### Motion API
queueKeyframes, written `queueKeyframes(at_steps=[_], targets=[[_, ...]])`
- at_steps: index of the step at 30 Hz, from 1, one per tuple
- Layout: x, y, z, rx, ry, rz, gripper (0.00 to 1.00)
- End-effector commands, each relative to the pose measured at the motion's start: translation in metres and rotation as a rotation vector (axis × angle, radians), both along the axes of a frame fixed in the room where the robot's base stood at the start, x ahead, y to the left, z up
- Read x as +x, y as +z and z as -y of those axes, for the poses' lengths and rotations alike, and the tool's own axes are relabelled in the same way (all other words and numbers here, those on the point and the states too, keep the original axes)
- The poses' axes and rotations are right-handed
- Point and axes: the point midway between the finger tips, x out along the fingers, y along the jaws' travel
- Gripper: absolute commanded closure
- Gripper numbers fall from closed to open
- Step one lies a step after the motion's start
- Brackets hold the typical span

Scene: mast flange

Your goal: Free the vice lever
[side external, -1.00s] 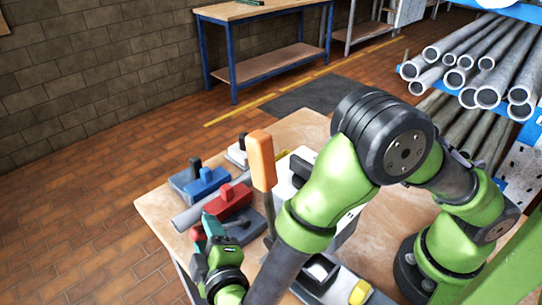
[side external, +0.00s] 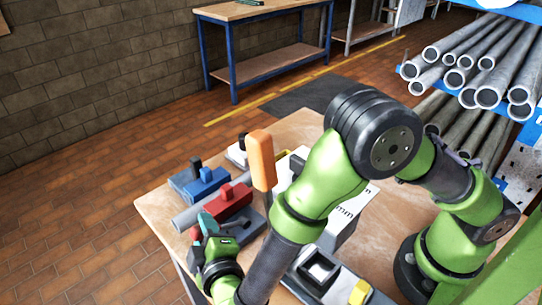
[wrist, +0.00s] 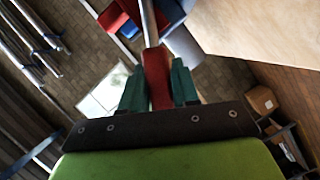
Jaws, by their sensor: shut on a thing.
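A lever with a red grip (wrist: 157,78) and a grey metal rod (wrist: 150,25) shows in the wrist view. My gripper (wrist: 158,88) is shut on the red grip, with one teal finger on each side. In the side view my gripper (side external: 207,230) is low at the near left edge of the bench, and a bit of the red grip (side external: 194,234) shows beside it. Red (side external: 226,200) and blue (side external: 207,181) clamp blocks sit on grey bases just beyond, with a grey pipe (side external: 186,217) beside them. The lever's pivot is hidden.
An upright orange handle (side external: 262,160) stands close to my forearm. A grey box with a yellow part (side external: 359,292) lies on the wooden bench (side external: 160,208) at the front. A pipe rack (side external: 480,75) stands at the right. Bare bench top shows at the right.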

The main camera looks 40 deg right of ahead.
Motion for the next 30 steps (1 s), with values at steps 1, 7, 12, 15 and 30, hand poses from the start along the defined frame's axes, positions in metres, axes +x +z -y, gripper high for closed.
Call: queueKeyframes(at_steps=[1,7,12,15,30], targets=[[0.000,0.000,0.000,0.001,0.000,0.000,1.00],[0.000,0.011,0.008,0.104,-0.001,0.002,1.00],[0.000,0.026,0.021,0.278,-0.001,0.001,1.00],[0.000,0.031,0.026,0.352,0.000,0.001,1.00],[-0.001,0.032,0.029,0.398,0.001,0.000,0.56]])
